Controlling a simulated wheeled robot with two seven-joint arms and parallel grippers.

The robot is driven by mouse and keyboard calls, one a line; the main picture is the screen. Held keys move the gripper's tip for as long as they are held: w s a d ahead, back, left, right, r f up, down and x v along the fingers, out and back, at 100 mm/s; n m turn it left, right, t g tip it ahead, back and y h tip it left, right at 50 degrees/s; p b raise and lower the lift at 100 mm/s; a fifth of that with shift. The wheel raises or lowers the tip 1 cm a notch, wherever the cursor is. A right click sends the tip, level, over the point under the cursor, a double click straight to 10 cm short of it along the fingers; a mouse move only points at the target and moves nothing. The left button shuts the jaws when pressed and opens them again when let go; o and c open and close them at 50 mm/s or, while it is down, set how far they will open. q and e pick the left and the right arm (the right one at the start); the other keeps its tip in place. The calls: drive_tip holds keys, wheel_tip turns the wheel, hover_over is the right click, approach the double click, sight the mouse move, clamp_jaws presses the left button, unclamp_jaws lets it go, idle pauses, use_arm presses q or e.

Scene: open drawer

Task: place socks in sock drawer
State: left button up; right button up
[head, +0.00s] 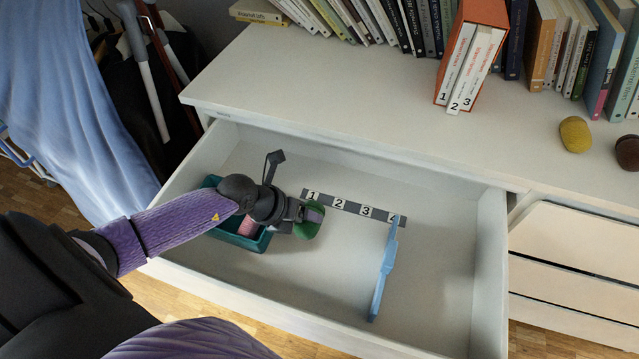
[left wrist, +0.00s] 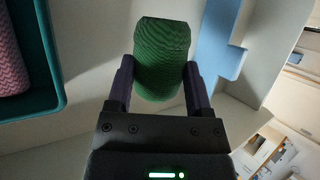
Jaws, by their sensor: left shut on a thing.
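My left gripper (head: 305,212) is inside the open drawer (head: 440,250), shut on a rolled green sock (head: 309,222). In the left wrist view the green sock (left wrist: 161,60) sits between the two fingers (left wrist: 158,85). A teal box (head: 256,243) stands in the left part of the drawer, with a pink rolled sock (head: 248,228) in it; my arm hides part of the box. The green sock is to the right of the box. A yellow rolled sock (head: 575,134) and a brown one (head: 628,152) sit on the dresser top at the right. My right gripper is not in view.
A strip numbered 1 to 4 (head: 353,207) and a light blue divider (head: 382,275) lie in the drawer. Books (head: 560,50) and an orange slipcase (head: 480,18) stand on the dresser top (head: 350,95). Clothes hang at the left. The drawer's right part is clear.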

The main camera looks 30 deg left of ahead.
use_arm(q)
wheel_tip(320, 180, down, 9)
drive_tip(key=b, duration=0.5)
drive_tip(key=shift+f+b, duration=0.15)
drive_tip(key=shift+b, duration=0.15)
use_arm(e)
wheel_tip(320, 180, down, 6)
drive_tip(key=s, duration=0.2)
use_arm(q)
drive_tip(key=shift+d+r, duration=0.1)
drive_tip(key=shift+r, duration=0.15)
drive_tip(key=o, duration=1)
drive_tip(key=p+v, duration=0.8)
drive_tip(key=v, duration=0.4)
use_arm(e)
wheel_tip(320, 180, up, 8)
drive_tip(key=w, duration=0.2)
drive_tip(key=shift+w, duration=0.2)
use_arm(q)
drive_tip(key=shift+r, duration=0.1)
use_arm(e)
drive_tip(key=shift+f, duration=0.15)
